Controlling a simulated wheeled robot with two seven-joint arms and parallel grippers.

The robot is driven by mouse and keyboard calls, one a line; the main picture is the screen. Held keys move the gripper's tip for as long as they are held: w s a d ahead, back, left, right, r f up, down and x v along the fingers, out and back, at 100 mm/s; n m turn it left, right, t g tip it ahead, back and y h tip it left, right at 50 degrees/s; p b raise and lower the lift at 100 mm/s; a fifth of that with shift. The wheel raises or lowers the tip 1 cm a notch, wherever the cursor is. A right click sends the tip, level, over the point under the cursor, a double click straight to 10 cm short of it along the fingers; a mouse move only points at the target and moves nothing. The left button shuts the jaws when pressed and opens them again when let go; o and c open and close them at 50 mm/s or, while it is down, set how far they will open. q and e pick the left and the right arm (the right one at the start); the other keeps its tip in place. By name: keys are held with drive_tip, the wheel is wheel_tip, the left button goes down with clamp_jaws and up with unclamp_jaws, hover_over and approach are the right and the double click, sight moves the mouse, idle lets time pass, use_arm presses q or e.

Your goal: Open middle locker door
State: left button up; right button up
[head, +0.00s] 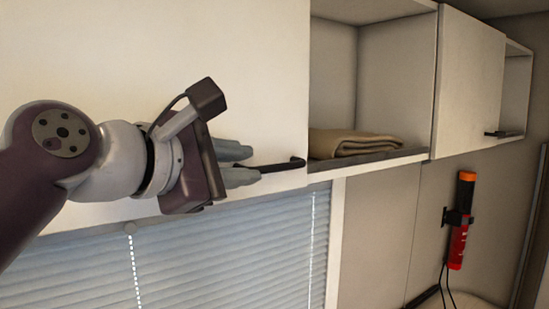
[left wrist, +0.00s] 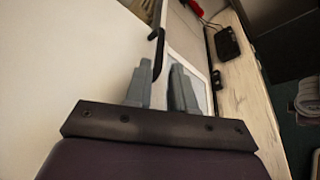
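A wide white locker door (head: 235,65) fills the upper left of the head view and looks closed. A black bar handle (head: 290,164) sits near its lower right corner. My left gripper (head: 254,164) is at this handle, its two grey fingers apart, with the handle's near end running in between them. In the left wrist view the fingers (left wrist: 161,66) also stand apart, and the black handle (left wrist: 160,45) reaches down toward the gap, closer to the left finger. Whether a finger touches the handle cannot be told. My right gripper is not in view.
An open compartment (head: 395,85) with a folded tan cloth (head: 352,143) is right of the door. Beyond it is a smaller white door (head: 468,80) with a black handle (head: 497,134). Blinds (head: 230,255) hang below. A red and orange device (head: 461,220) is on the wall.

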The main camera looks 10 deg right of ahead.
sight(272, 168)
use_arm(q)
drive_tip(key=p+x, duration=0.1)
drive_tip(key=x, duration=0.8)
drive_tip(key=shift+w+d+p, duration=0.15)
drive_tip(key=shift+w+p, duration=0.1)
drive_tip(key=shift+p, duration=0.15)
drive_tip(key=shift+v, duration=0.75)
drive_tip(key=shift+f, duration=0.15)
clamp_jaws()
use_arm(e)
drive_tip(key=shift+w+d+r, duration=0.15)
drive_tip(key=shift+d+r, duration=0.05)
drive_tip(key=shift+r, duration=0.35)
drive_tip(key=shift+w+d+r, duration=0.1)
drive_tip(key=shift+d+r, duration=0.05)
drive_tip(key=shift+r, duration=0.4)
use_arm(q)
drive_tip(key=shift+d, duration=0.1)
